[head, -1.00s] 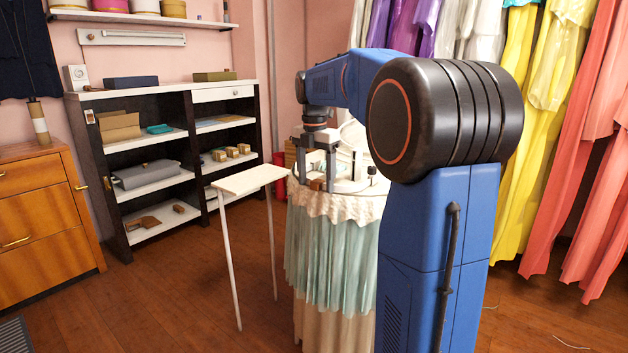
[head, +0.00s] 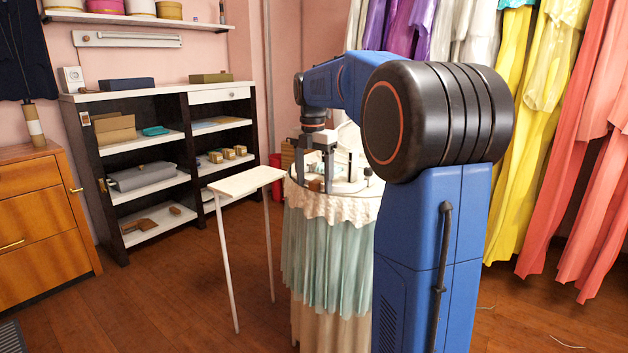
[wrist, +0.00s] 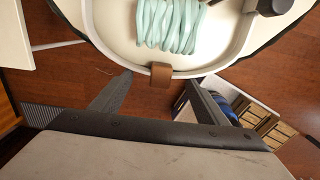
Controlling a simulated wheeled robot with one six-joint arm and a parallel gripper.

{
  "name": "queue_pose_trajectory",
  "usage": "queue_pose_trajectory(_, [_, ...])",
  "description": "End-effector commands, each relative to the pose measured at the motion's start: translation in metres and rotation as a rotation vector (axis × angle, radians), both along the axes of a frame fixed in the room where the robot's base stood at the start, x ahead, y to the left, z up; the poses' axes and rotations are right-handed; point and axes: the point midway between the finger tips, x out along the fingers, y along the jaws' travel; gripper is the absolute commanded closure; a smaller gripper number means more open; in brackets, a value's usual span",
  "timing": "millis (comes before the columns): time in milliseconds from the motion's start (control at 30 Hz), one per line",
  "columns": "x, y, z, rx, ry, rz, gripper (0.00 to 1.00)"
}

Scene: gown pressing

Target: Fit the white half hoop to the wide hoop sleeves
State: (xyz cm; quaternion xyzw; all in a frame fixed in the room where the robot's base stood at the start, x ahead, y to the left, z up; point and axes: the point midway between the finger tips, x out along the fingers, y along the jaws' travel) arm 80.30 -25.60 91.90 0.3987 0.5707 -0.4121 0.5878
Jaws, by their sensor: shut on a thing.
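The white half hoop (wrist: 205,70) shows in the wrist view as a pale curved band. It has a brown tab (wrist: 161,75) at its near edge. My gripper (wrist: 158,80) has a dark finger on each side of this tab and is shut on the hoop there; the exact contact is unclear. In the head view my gripper (head: 317,185) points down at the top of the round skirted stand (head: 330,205), with the brown tab between its fingers. A dark block (wrist: 272,5) sits at the hoop's right. I cannot clearly make out the wide hoop sleeves.
Gathered mint cloth (wrist: 170,25) lies inside the hoop's curve. A narrow white table (head: 240,182) stands just left of the stand. A shelf unit (head: 150,195) is behind at left, and hanging gowns (head: 520,130) are at right.

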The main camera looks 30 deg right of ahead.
Motion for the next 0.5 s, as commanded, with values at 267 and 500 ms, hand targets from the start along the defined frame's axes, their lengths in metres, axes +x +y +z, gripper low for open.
queue_pose_trajectory(267, [0.0015,-0.0034,0.0001,0.0,0.0,-0.001,0.55])
queue_pose_trajectory(500, [0.0038,-0.0099,-0.0001,0.0,0.0,-0.001,0.55])
